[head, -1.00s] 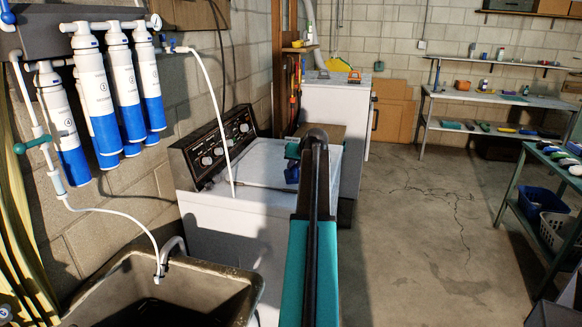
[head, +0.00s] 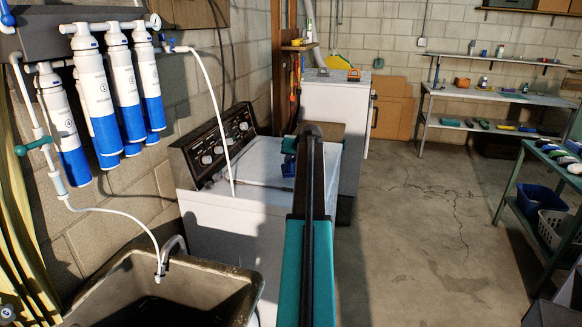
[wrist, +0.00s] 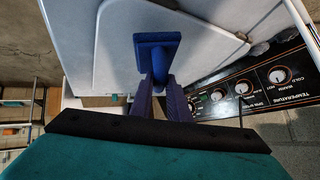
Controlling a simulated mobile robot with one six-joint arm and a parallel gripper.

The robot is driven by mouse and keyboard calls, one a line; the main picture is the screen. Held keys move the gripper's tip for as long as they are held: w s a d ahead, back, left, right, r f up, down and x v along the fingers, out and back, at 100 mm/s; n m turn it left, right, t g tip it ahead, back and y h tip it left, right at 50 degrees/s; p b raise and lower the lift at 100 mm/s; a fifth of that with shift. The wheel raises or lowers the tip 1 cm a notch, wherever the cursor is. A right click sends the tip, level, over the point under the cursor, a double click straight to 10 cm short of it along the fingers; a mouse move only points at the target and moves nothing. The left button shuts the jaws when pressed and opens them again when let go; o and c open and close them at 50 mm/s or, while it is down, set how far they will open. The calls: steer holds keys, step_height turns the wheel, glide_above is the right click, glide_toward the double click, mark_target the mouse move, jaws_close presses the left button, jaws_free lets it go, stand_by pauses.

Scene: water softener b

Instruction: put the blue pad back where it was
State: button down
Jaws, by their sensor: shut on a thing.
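The blue pad (wrist: 157,45) is a square blue piece on a short stem in the wrist view. My gripper (wrist: 160,82) is shut on the stem, with one dark finger on each side. The pad is over the pale lid of the washer (wrist: 205,35); I cannot tell whether it touches the lid. In the head view a small blue piece (head: 288,168) shows beside my arm over the washer top (head: 262,165), and my arm hides much of the gripper.
The washer's control panel (head: 215,143) stands behind its lid. A white hose (head: 212,95) hangs in front of it. A sink (head: 150,285) is at the lower left, below several filter cartridges (head: 95,95).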

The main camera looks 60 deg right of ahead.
mark_target(289, 168)
steer(key=shift+w+d, duration=0.35)
steer(key=shift+s+a+f+p, duration=0.15)
steer(key=shift+f+p, duration=0.3)
steer(key=shift+f, duration=1.35)
steer(key=shift+f, duration=0.1)
steer(key=c, duration=1.7)
jaws_free()
steer(key=b+v, duration=0.1)
steer(key=v, duration=1.1)
steer(key=shift+b, duration=0.4)
